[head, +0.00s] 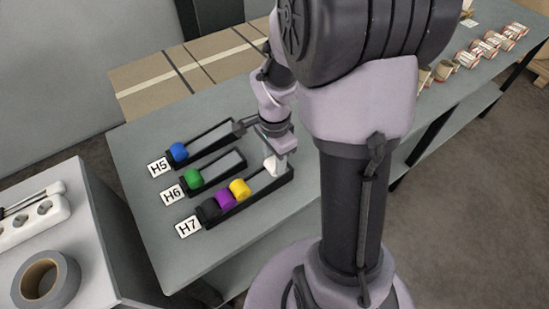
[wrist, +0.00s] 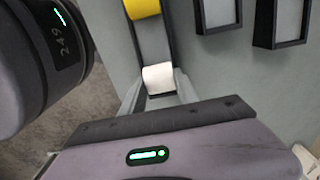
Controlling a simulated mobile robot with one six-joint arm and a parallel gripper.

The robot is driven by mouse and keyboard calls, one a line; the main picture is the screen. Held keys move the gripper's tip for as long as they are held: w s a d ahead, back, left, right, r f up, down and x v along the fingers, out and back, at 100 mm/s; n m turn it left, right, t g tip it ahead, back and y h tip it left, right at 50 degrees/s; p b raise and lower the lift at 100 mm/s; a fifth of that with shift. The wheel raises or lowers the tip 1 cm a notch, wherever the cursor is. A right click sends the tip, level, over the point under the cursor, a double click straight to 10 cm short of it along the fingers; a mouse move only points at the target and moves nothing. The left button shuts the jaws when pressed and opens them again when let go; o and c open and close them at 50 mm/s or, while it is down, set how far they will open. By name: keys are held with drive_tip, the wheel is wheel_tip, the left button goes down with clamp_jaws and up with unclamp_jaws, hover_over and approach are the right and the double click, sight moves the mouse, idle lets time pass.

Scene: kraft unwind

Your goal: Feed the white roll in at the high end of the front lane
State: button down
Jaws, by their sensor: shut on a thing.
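The white roll (head: 271,166) is at the right end of the front lane (head: 289,178), labelled H7, the end away from the label. My gripper (head: 276,157) is shut on it from above. In the wrist view the white roll (wrist: 158,78) sits between the two fingers (wrist: 158,92), in line with the lane. Whether it touches the lane floor I cannot tell. A yellow roll (head: 240,189), a purple roll (head: 225,200) and a black roll (head: 209,208) lie together towards the label end. A gap separates the yellow roll from the white one.
Behind are lane H6 (head: 232,162) with a green roll (head: 193,178) and lane H5 (head: 212,139) with a blue roll (head: 179,151). Flat cartons (head: 190,68) lie at the back. A grey tape roll (head: 45,279) is on the left table.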

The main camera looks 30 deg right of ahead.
sight(274, 161)
drive_tip(key=shift+f, duration=0.2)
drive_tip(key=c, duration=0.5)
unclamp_jaws()
idle(0.3)
wheel_tip(274, 161, up, 9)
drive_tip(key=p, duration=0.7)
drive_tip(key=shift+f, duration=0.2)
idle(1.6)
